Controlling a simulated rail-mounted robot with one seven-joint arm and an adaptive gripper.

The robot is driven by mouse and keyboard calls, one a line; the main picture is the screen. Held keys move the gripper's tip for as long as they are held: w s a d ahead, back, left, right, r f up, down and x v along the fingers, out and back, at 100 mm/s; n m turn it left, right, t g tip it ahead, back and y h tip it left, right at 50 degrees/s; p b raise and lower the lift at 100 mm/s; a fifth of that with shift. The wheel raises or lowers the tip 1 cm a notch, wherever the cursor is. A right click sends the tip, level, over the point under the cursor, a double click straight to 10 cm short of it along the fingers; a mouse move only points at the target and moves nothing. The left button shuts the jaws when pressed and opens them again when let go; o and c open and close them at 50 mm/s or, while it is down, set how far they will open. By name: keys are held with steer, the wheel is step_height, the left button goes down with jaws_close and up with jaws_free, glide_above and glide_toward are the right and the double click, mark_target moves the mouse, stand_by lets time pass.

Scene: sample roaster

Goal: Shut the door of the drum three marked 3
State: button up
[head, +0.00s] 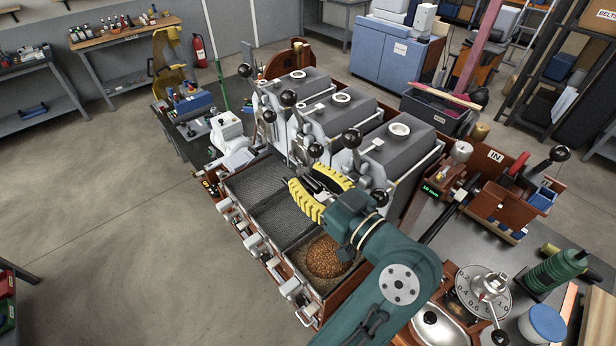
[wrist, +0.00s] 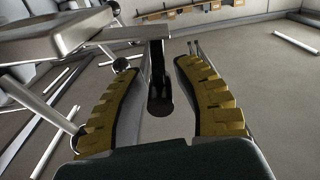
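Three grey roaster drums stand in a row in the head view. The nearest drum (head: 408,157) is beside my gripper; I cannot read a 3 on it. Its front has metal levers with black ball knobs (head: 351,138). My gripper (head: 303,175) is in front of it, its two yellow ribbed fingers spread apart. In the wrist view my gripper (wrist: 155,72) has a metal bar with a dark end (wrist: 160,97) between its fingers; I cannot tell whether they touch. My gripper and arm partly hide the nearest drum's front, and its door angle is unclear.
A mesh cooling tray (head: 255,181) and a compartment of brown beans (head: 323,258) lie in front of the drums. In the wrist view a grey metal plate (wrist: 60,36) and rods are close at left. The floor (head: 120,260) at left is clear.

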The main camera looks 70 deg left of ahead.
jaws_close()
